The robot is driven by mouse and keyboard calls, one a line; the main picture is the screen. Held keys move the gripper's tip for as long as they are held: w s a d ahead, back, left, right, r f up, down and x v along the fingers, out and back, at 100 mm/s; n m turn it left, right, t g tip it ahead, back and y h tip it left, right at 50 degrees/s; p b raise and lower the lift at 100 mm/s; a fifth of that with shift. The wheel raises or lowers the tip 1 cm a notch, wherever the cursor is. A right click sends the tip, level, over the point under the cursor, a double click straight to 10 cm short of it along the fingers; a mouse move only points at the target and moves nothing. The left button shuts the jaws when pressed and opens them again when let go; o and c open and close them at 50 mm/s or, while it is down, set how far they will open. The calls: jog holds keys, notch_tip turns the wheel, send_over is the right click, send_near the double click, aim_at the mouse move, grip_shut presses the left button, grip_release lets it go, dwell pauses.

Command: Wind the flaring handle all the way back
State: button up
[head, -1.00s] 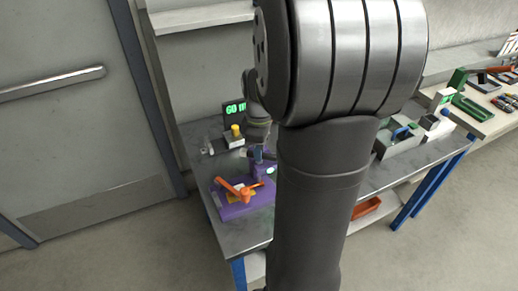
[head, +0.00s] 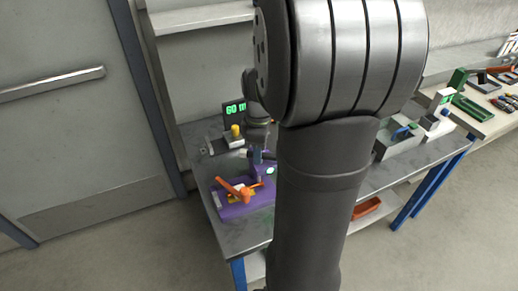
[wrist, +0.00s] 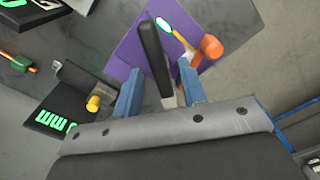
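The purple base (head: 238,208) of the flaring tool lies on the workbench. An orange lever (head: 234,190) sits on it; its rounded orange end also shows in the wrist view (wrist: 211,47). A black bar with a grey lower part, apparently the flaring handle (wrist: 152,50), rises between my fingers in the wrist view. My gripper (wrist: 160,68) has its two blue fingers apart, one on each side of the bar, with a visible gap. In the head view my gripper (head: 262,156) is small, above the back of the purple base and partly hidden by my arm.
A dark display with green digits (head: 234,108) and a small device with a yellow knob (head: 236,131) stand behind the tool. Grey trays (head: 400,140) are on the bench at right. The bench's front left corner (head: 238,240) is clear.

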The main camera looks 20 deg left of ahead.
notch_tip(320, 180, up, 17)
jog(key=shift+r, duration=0.2)
dwell(0.3)
jog(key=w+d+f+m+y, duration=0.15)
jog(key=d+m, duration=0.35)
jog(key=m, duration=1.3)
jog(key=w+d+m+y, duration=0.1)
jog(key=d+m+y, duration=0.3)
jog(key=m, duration=1.4)
jog(key=shift+g+h, duration=0.5)
jog(key=shift+h, duration=0.05)
jog(key=x, duration=1.1)
jog(key=d+x, duration=0.1)
jog(key=x, duration=0.4)
jog(key=shift+s+a+f, duration=0.15)
jog(key=shift+s+f, duration=0.05)
jog(key=shift+f, duration=0.35)
jog(key=shift+c, duration=0.2)
